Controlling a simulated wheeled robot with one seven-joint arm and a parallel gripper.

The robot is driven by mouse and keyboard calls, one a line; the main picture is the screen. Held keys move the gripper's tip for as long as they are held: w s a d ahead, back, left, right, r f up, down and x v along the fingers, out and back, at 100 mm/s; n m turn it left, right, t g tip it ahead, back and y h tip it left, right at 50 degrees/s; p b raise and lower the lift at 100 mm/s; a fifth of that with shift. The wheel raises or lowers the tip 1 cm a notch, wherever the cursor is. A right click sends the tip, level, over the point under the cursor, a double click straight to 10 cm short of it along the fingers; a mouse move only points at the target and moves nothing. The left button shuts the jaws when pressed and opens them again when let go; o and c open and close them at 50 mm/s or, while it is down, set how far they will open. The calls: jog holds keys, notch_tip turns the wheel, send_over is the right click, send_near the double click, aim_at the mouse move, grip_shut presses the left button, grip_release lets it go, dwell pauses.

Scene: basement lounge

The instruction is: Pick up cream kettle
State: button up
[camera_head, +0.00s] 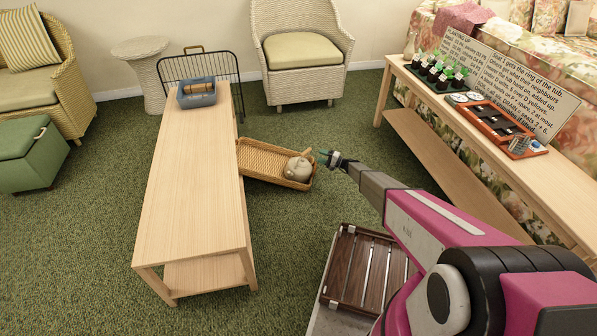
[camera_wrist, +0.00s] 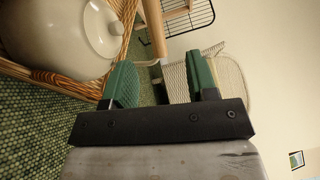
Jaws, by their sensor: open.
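The cream kettle (camera_head: 298,168) sits in the right end of a wicker basket (camera_head: 262,161) low beside the light wooden table. In the wrist view, the kettle's pale rounded body (camera_wrist: 55,40) and lid fill the upper left, with the woven basket rim (camera_wrist: 70,84) around it. My gripper (camera_head: 323,157) is just to the right of the kettle in the head view. In the wrist view, its two green fingers (camera_wrist: 163,82) are apart with nothing between them. The kettle is outside the fingers, to their left. Contact with it cannot be judged.
The wooden table (camera_head: 195,190) holds a blue-grey bin (camera_head: 197,94), with a black wire rack (camera_head: 205,68) behind. A bench (camera_head: 440,115) with plants and a sign stands right. A slatted wooden piece (camera_head: 362,272) is in front. Green carpet is open around the basket.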

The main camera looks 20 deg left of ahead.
aim_at(307, 150)
jog(key=shift+w+a, duration=0.2)
jog(key=shift+a, duration=1.35)
jog(key=shift+w+a, duration=0.2)
jog(key=shift+a, duration=1.35)
jog(key=shift+w+a, duration=0.2)
jog(key=shift+a, duration=1.35)
grip_shut()
jog(key=shift+r, duration=0.1)
